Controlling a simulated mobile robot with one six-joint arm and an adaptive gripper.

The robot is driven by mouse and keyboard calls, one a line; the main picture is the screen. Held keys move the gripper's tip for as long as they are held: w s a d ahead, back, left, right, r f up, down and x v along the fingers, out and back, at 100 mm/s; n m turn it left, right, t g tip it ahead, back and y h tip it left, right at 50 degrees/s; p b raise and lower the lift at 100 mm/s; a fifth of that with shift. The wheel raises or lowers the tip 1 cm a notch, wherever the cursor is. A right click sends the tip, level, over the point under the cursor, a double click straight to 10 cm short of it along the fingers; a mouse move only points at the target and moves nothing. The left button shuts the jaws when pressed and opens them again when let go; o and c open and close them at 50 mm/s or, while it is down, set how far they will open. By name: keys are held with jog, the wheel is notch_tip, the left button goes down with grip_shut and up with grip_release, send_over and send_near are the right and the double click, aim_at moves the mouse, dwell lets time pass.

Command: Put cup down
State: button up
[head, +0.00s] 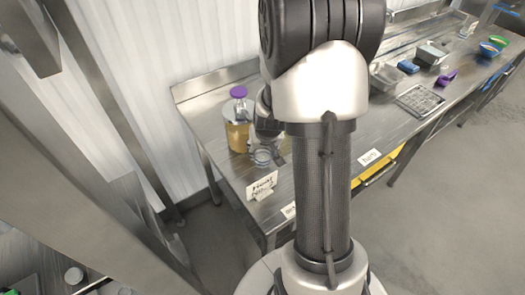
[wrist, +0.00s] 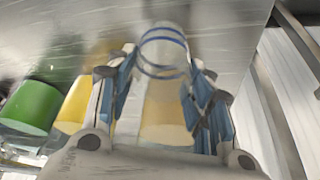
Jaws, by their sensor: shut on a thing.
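A clear cup with blue rings (wrist: 163,42) sits between the fingers of my gripper (wrist: 160,85) in the wrist view. The blue-padded fingers close on it from both sides. In the head view the cup (head: 262,157) shows small and clear at the left end of the steel table (head: 220,160), just below my gripper (head: 268,138). My arm hides part of the gripper there. I cannot tell whether the cup's base touches the table.
A clear container with amber contents and a purple top (head: 238,133) stands close left of the cup. A white label card (head: 262,185) is just in front. Green (wrist: 32,105) and yellow (wrist: 75,105) objects show left in the wrist view. Metal trays (head: 385,77) lie farther right.

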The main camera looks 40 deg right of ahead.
jog(key=shift+r, duration=0.15)
jog(key=shift+f+b, duration=0.6)
jog(key=shift+f, duration=0.05)
jog(key=o, duration=1)
jog(key=shift+c, duration=0.2)
jog(key=shift+r, duration=0.15)
